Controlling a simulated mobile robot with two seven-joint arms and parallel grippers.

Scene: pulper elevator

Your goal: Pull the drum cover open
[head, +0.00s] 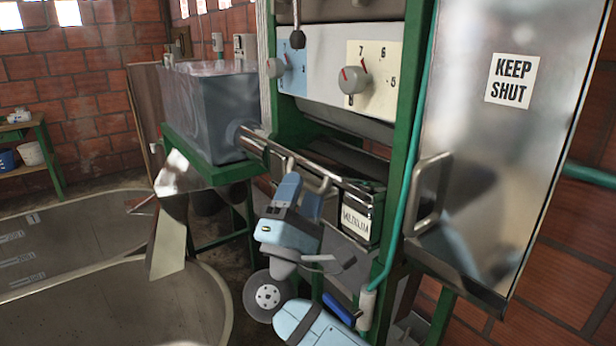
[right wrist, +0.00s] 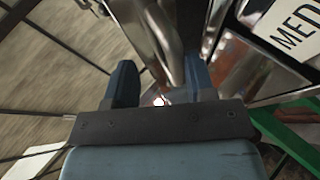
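A shiny steel front, which looks like the drum cover (head: 345,190), runs low across the green-framed machine under the dial panel in the head view. A curved chrome handle (head: 318,172) stands out from it. My right gripper (head: 300,190) is just below and in front of this handle. In the right wrist view the two dark blue fingers (right wrist: 160,80) are apart, and the chrome bar of the handle (right wrist: 165,35) shows between them, close to the right-hand finger. I cannot tell whether they touch. My left gripper is not in view.
A steel door (head: 500,130) marked KEEP SHUT, with its own handle (head: 428,195), hangs at the right. Dials (head: 354,80) sit above the cover. A grey tank (head: 207,112) stands on a green stand at the left. Large round basins (head: 130,305) fill the lower left floor.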

